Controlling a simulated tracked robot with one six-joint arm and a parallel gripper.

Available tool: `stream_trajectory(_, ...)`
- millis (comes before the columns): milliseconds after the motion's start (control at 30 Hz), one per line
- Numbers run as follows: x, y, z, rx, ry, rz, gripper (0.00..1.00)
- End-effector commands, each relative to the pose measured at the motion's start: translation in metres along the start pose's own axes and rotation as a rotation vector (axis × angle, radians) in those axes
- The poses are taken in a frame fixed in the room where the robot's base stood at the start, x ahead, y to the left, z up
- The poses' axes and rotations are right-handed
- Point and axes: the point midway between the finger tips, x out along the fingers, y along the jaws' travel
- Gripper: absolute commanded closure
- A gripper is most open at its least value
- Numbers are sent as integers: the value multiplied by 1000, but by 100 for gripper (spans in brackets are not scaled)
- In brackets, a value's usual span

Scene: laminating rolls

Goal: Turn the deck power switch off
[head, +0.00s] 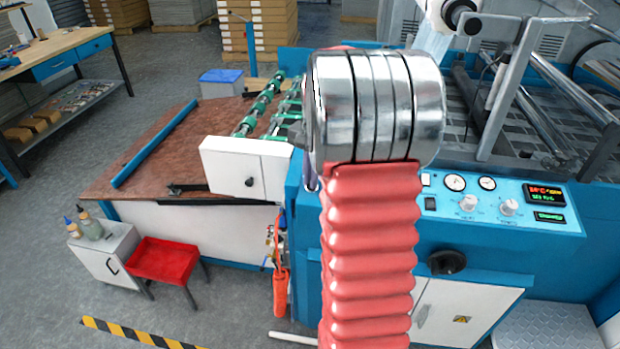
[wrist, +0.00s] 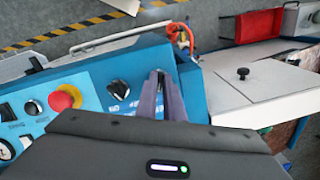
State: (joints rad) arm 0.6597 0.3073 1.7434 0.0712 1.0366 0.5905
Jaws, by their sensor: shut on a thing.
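My gripper (wrist: 165,82) shows in the wrist view as two purple-grey fingers close together, pointing at the right end of the blue control panel (wrist: 90,75). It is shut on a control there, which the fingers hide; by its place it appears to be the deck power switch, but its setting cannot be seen. A black rotary knob (wrist: 118,90) with a white label stands just left of the fingers, apart from them. In the head view my arm hides most of the gripper and this part of the panel.
A red emergency button (wrist: 65,97) on a yellow base sits further left on the panel in the wrist view. A white box (wrist: 245,80) with a black knob is at the right.

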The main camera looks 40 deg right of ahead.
Motion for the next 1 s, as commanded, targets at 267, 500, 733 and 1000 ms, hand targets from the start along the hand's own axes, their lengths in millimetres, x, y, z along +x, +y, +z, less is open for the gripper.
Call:
stream_trajectory(267,4,2,-5,-216,8,48,100)
stream_trajectory(500,4,2,-4,-439,5,92,100)
stream_trajectory(733,4,1,-4,-645,5,132,100)
stream_trajectory(1000,5,0,-3,-820,4,166,100)
